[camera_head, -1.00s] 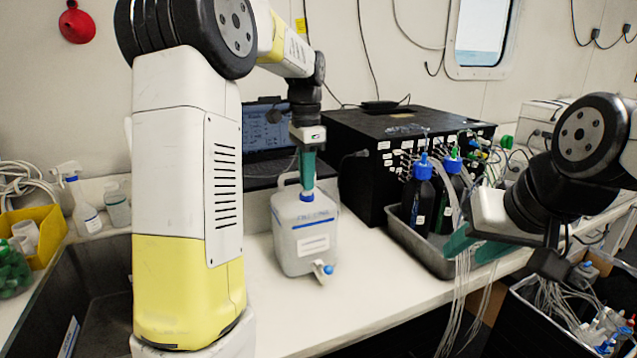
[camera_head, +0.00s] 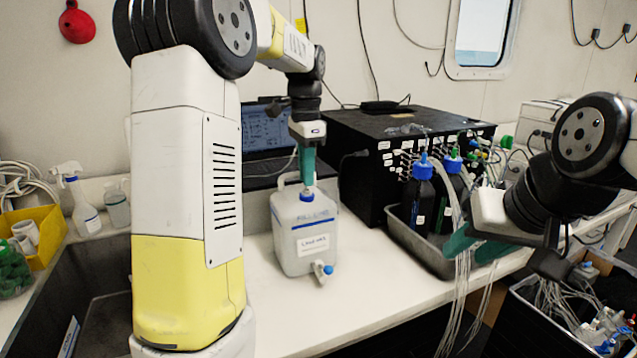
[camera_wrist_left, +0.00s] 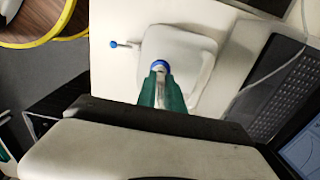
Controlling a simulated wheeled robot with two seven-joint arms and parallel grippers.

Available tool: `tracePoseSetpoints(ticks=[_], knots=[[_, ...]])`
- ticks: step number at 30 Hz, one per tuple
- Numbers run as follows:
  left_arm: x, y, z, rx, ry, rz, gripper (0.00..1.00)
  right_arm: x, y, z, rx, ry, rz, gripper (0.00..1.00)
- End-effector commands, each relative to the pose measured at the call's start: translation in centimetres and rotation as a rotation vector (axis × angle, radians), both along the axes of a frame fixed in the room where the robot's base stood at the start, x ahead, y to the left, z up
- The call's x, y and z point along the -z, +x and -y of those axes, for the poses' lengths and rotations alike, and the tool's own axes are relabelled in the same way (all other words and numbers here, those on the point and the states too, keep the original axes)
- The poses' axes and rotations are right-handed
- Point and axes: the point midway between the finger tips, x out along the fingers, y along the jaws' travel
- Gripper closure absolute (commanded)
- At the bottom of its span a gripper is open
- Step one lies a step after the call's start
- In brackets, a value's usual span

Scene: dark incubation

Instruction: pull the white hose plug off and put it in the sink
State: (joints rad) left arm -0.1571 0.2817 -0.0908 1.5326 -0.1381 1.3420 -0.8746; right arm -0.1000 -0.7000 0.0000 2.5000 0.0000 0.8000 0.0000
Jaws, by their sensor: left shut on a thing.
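A white carboy (camera_head: 305,240) with a blue cap (camera_head: 307,195) stands upright on the counter. My left gripper (camera_head: 308,174) points down just above the cap, with its green fingers shut. In the left wrist view, a small pale piece, which looks like the white hose plug (camera_wrist_left: 160,72), shows between the fingertips, in front of the blue cap (camera_wrist_left: 158,64). I cannot tell whether it is clear of the cap. The grey sink (camera_head: 98,285) is at the left, partly hidden by my left arm. My right gripper (camera_head: 475,247) is open and empty by the bottle tray.
A tray (camera_head: 425,256) with dark bottles (camera_head: 418,200) and loose tubing stands right of the carboy. A black box (camera_head: 370,165) and a laptop (camera_head: 268,130) are behind. A spray bottle (camera_head: 82,208) and a yellow bin (camera_head: 50,235) are beyond the sink. The front counter is clear.

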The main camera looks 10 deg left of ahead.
Motion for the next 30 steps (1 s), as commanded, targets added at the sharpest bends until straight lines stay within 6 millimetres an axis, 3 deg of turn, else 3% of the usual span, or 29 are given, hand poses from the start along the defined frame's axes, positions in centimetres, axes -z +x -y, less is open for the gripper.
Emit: tracePoseSetpoints(ticks=[30], knots=[[-4.1,0.0,0.0,0.0,0.0,0.001,1.0,0.0,0.0,0.0,0.0,0.0,0.0,0.62]])
